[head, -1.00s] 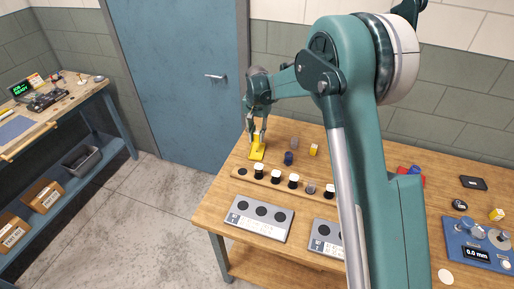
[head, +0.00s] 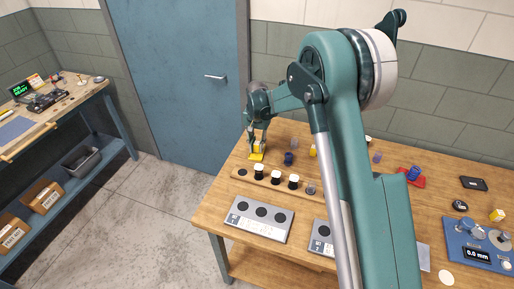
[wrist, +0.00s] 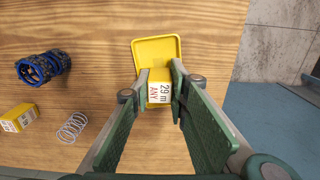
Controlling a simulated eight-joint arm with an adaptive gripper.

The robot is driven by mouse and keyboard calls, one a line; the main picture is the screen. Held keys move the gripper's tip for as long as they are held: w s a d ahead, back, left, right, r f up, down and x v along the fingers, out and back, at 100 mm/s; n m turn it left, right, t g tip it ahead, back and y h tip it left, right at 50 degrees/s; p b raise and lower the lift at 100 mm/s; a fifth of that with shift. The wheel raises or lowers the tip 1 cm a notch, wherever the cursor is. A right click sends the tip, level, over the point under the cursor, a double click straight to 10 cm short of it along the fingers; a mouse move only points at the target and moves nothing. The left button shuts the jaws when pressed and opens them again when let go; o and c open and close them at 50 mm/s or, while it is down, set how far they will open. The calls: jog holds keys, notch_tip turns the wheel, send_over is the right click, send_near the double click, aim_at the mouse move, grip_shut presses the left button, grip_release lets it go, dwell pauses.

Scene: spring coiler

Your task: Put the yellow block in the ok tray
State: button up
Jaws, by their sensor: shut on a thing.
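My gripper (wrist: 160,84) is shut on a yellow block (wrist: 160,74) with a white label reading "29 m ANY". The block is at a small yellow tray (wrist: 142,48), near the tray's lower edge in the wrist view. I cannot tell whether it touches the tray floor. In the head view my gripper (head: 257,149) is low over the yellow tray (head: 256,157) at the table's far left corner. No "ok" marking is legible on this tray. A second yellow block (wrist: 18,118) lies on the table to the left in the wrist view.
A blue and dark coil (wrist: 43,68) and a thin wire spring (wrist: 72,127) lie beside the tray. A wooden rack (head: 276,182) with black-and-white pieces and a grey panel (head: 259,219) stand nearer. A red tray (head: 417,181) is further right.

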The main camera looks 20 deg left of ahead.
aim_at(257, 143)
jog(key=shift+f, duration=0.3)
jog(key=shift+f, duration=0.15)
jog(key=o, duration=0.8)
jog(key=shift+o, duration=0.2)
notch_tip(257, 143, up, 12)
jog(key=shift+r, duration=0.15)
dwell(0.9)
